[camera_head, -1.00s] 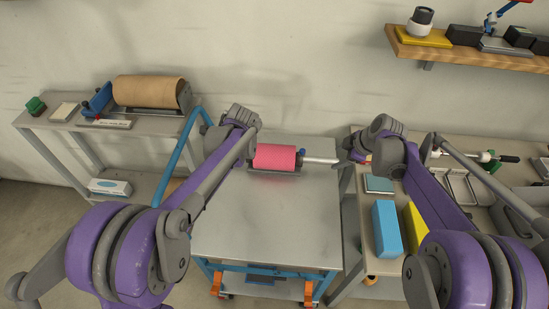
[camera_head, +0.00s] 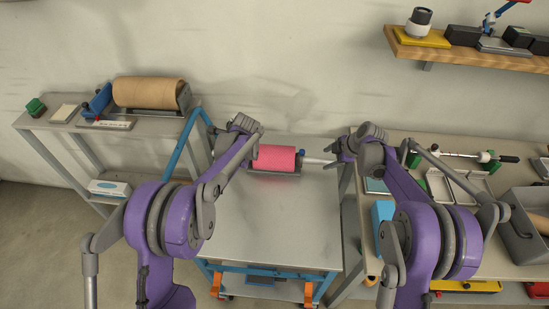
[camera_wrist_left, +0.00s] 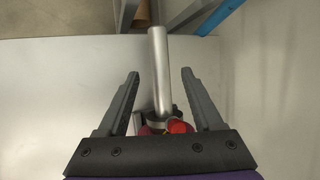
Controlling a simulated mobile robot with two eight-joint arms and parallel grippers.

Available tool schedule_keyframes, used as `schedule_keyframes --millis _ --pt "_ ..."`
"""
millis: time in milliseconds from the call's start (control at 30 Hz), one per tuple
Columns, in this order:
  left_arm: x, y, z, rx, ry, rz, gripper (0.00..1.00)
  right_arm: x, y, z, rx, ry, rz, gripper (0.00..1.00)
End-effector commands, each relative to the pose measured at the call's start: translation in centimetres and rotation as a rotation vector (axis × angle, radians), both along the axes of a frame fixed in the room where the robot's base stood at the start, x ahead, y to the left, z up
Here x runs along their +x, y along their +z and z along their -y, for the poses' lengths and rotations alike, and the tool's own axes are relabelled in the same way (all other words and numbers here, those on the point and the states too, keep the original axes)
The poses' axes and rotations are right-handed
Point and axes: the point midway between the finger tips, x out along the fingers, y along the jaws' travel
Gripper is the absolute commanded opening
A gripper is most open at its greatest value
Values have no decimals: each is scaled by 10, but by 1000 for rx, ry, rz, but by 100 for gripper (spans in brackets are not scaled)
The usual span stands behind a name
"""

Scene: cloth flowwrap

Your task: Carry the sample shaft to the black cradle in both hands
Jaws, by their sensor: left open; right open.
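The sample shaft (camera_head: 316,161) carries a pink roll (camera_head: 274,158) and lies level over a dark grey holder (camera_head: 274,173) on the metal cart. Its bare silver right end sticks out past a blue knob. My right gripper (camera_head: 333,152) is open by that end; I cannot tell whether it touches. My left gripper, by the roll's left end, is mostly hidden in the head view. In the left wrist view it is open (camera_wrist_left: 161,74), with the silver left shaft end (camera_wrist_left: 160,75) between its fingers and a red knob (camera_wrist_left: 178,126) near the palm. I cannot identify the black cradle with certainty.
A brown paper roll (camera_head: 150,92) sits in a stand on the left table (camera_head: 45,122). The right bench (camera_head: 405,250) holds a thin rod on green supports (camera_head: 412,160), a wire rack, a blue box (camera_head: 382,222) and a grey bin. The cart top (camera_head: 265,220) is clear in front.

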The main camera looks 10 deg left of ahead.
Motion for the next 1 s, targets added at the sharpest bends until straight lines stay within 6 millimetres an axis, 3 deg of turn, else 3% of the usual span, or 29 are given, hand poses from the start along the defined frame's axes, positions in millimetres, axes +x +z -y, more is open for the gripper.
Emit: schedule_keyframes --millis 300,767,1000 --pt "17 -41 -19 1 1 0 67 17 -42 -19 0 0 0 67" --pt "21 -50 -23 0 0 1 67 21 -50 -23 0 -1 0 67" --pt "20 -50 -22 0 0 1 24 21 -50 -22 0 -1 0 24"
